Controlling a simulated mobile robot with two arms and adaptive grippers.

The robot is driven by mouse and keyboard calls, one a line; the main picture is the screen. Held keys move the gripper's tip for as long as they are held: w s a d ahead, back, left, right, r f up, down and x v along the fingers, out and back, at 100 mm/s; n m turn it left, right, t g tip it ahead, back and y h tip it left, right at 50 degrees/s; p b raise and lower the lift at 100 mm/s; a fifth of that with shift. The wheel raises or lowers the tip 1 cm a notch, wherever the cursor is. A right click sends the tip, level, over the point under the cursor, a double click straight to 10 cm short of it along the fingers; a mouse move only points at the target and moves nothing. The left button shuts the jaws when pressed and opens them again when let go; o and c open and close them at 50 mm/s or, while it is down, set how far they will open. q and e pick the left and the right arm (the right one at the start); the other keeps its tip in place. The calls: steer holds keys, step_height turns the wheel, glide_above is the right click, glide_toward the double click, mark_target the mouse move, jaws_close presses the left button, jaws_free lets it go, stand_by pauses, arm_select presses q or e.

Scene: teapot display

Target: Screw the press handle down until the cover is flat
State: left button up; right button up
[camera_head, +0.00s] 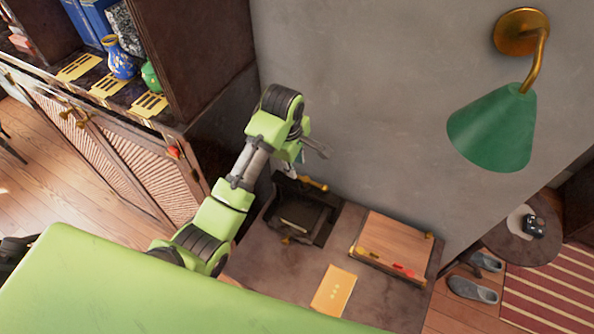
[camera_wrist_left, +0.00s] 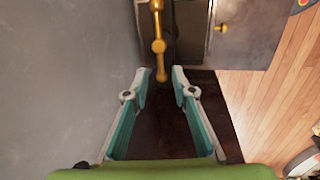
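The dark press (camera_head: 316,219) stands on the brown table against the grey wall. Its brass handle (camera_head: 314,184) shows at the top, just below my left gripper (camera_head: 303,153). In the left wrist view the brass handle (camera_wrist_left: 158,46) runs down from the top edge, and its near end lies between or just beyond the fingertips. My left gripper (camera_wrist_left: 159,72) is open, its teal-padded fingers apart on either side of that end; I cannot tell whether they touch it. A cover inside the press cannot be made out clearly. My right gripper is not in view.
A wooden board (camera_head: 398,241) with small brass and red pieces lies right of the press. A yellow card (camera_head: 333,291) lies in front. A green wall lamp (camera_head: 493,130) hangs at the upper right. A shelf cabinet (camera_head: 205,50) stands left of the arm.

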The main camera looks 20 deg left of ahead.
mark_target(306, 182)
arm_select(q)
steer(key=f, duration=0.4)
steer(key=shift+w+p, duration=0.3)
steer(key=shift+p, duration=0.05)
steer(key=shift+w+d+f, duration=0.1)
steer(key=shift+w+f, duration=0.05)
steer(key=shift+f, duration=0.45)
jaws_close()
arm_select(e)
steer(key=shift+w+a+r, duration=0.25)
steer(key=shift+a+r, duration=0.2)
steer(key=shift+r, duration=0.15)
